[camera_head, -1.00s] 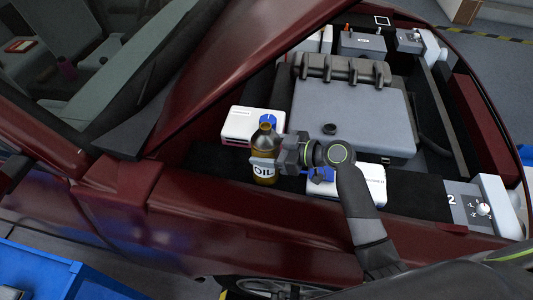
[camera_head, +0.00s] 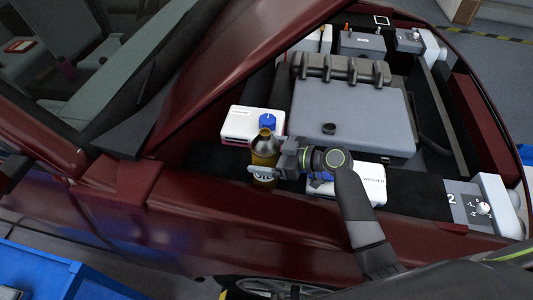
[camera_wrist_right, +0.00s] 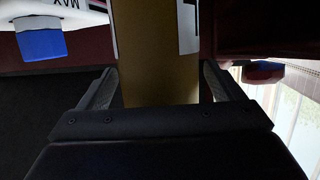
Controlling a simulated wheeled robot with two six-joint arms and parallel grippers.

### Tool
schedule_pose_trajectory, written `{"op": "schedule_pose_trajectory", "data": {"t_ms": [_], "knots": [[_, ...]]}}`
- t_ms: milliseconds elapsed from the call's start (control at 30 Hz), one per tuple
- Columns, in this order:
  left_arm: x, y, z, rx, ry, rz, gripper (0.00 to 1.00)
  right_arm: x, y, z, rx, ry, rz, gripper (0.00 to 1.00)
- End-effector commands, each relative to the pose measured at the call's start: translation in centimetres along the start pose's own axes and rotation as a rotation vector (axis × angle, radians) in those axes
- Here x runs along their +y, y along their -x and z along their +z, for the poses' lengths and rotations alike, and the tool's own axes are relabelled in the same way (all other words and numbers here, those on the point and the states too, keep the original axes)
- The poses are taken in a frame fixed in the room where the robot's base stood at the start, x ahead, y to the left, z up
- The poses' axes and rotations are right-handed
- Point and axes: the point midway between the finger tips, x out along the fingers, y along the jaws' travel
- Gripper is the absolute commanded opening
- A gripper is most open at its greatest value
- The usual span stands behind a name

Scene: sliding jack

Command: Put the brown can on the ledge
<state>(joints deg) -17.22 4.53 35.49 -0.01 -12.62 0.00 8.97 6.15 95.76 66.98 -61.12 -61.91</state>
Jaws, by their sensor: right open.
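The brown can (camera_head: 263,147) is a gold-brown oil bottle with a neck and a partly covered white label. It is upright at the dark ledge (camera_head: 215,159) along the near edge of the engine bay; its base contact is hard to see. My right gripper (camera_head: 264,171) reaches it from the right with open fingers on either side of its body. In the right wrist view the can (camera_wrist_right: 158,60) stands between the two fingers (camera_wrist_right: 160,90), with a dark gap beside the left finger. My left gripper is not in view.
A white reservoir with a blue cap (camera_head: 247,125) stands just behind the can. A white washer reservoir (camera_head: 371,184) is behind my right wrist. The grey engine cover (camera_head: 350,115) is farther back.

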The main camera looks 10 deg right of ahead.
Motion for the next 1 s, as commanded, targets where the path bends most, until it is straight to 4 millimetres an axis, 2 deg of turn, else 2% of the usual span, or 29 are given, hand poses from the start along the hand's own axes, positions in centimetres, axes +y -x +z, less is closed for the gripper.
{"op": "schedule_pose_trajectory", "data": {"t_ms": [200, 700, 1000], "knots": [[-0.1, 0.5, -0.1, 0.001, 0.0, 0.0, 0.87, 0.1, 0.4, -0.3, -0.001, 0.001, 0.001, 0.88], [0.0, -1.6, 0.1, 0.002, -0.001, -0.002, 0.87, 0.0, 9.5, -0.1, -0.005, 0.003, 0.001, 0.88], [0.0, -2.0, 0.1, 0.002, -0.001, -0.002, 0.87, 0.0, 11.9, -0.2, -0.001, 0.0, 0.0, 0.88]]}}
